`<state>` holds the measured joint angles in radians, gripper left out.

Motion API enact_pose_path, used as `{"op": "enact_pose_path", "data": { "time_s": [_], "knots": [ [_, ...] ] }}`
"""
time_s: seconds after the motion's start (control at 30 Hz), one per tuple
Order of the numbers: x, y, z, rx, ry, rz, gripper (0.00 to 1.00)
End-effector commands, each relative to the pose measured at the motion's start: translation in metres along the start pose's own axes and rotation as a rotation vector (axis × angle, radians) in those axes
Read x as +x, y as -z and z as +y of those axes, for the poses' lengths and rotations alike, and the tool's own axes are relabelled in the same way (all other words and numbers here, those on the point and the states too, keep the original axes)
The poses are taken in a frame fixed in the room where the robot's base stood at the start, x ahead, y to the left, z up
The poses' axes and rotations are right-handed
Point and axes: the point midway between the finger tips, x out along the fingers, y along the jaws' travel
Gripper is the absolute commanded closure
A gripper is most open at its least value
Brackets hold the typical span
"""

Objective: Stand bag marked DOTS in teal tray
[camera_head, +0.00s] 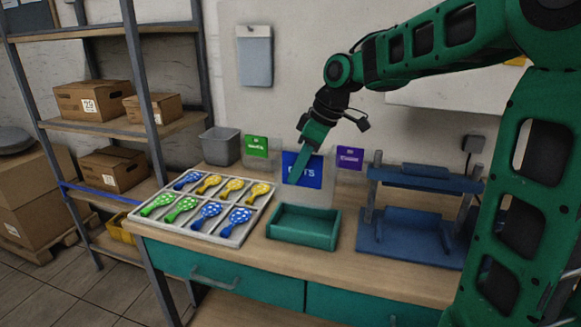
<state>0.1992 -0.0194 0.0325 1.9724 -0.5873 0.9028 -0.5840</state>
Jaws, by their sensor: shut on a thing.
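The bag marked DOTS (302,175) is clear with a blue label, and part of the label's lettering is hidden behind my gripper. My gripper (298,176) is shut on the bag at its label. The bag is upright, just behind the teal tray (303,239). I cannot tell whether its lower edge is above the bench or touching it. The teal tray looks empty and sits at the front of the bench.
A bag with a green label (256,147) and one with a purple label (350,157) stand behind. A blue press frame (411,236) stands right. A grey bin (221,146) is at the back left.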

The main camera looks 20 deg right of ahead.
Motion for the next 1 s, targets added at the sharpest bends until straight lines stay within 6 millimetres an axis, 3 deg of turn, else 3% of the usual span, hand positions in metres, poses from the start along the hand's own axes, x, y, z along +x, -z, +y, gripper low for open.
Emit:
{"op": "enact_pose_path", "data": {
  "time_s": [1.0],
  "knots": [
    [0.072, -0.023, -0.005, -0.011, 0.007, -0.001, 1.0]
  ]
}}
